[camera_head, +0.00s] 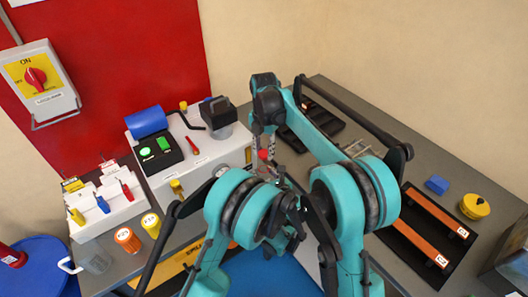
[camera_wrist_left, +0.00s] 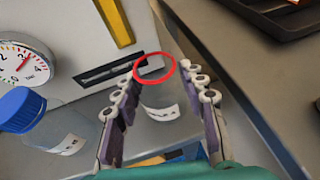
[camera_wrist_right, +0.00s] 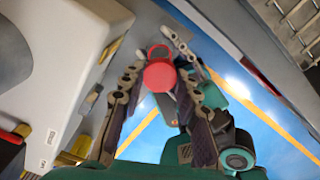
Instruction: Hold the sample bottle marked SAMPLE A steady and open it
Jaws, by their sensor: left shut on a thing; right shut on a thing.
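The sample bottle (camera_wrist_left: 160,97) is clear, with a small white label and a red ring around its open mouth. It stands between the fingers of my left gripper (camera_wrist_left: 166,80), which is shut on it. The label is too small to read. My right gripper (camera_head: 263,143) points down above and is shut on a round red cap (camera_wrist_right: 160,77). The cap also shows in the head view (camera_head: 263,154). In the right wrist view the bottle's red ring (camera_wrist_right: 157,50) shows apart from the cap. In the head view my left arm hides most of the bottle.
A blue-capped bottle (camera_wrist_left: 20,108) stands close to my left gripper, near a dial gauge (camera_wrist_left: 25,65). The white machine (camera_head: 200,160) is left of my grippers. Black trays (camera_head: 310,125) lie behind, and a tray with orange bars (camera_head: 425,228) lies at right.

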